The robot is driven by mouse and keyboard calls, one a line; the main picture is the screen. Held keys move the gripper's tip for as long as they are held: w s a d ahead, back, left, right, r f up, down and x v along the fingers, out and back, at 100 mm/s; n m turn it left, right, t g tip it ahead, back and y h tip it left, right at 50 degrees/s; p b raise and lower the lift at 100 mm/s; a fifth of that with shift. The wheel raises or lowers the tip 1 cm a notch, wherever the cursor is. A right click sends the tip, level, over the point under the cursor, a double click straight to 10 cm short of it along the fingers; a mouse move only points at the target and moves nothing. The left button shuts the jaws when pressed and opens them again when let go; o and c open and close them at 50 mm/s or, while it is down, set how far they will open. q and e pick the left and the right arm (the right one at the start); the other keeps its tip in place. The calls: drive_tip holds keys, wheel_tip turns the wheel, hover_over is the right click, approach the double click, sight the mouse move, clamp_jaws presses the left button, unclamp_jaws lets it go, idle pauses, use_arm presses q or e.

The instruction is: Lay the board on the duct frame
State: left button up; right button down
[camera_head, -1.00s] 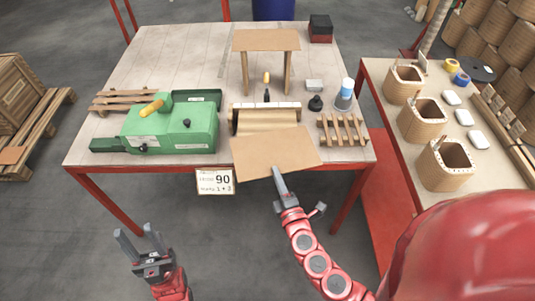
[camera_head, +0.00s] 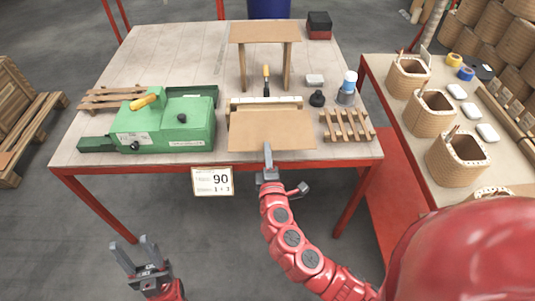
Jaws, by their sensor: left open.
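A flat brown board (camera_head: 270,130) is held by its near edge in my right gripper (camera_head: 268,160). The gripper shows edge-on, with one finger over the board, and seems shut on it. The board lies over a bending tool with a pale bar (camera_head: 265,102) along its back and hides most of it; I cannot tell if they touch. A slatted wooden frame (camera_head: 346,126), which looks like the duct frame, lies on the table just right of the board, with nothing on it. My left gripper (camera_head: 137,251) is open and empty, below and in front of the table.
A green machine (camera_head: 165,125) stands left on the table (camera_head: 150,55). Another slatted piece (camera_head: 105,97) lies behind it. A wooden stand (camera_head: 264,32) is at the back. A bottle (camera_head: 347,88) and black pot (camera_head: 317,98) sit behind the frame.

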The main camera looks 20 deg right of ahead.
sight(271, 129)
drive_tip(key=shift+w+d+f+b, duration=0.4)
drive_tip(key=shift+w+f, duration=0.35)
drive_tip(key=shift+w, duration=0.4)
drive_tip(key=shift+w+d+f+b, duration=0.25)
drive_tip(key=shift+w+f+b, duration=0.45)
drive_tip(key=shift+w, duration=0.5)
drive_tip(key=shift+w+d+f+b, duration=0.3)
drive_tip(key=shift+w+f, duration=0.55)
drive_tip(key=shift+w, duration=0.3)
drive_tip(key=c, duration=1)
unclamp_jaws()
drive_tip(key=shift+s, duration=0.1)
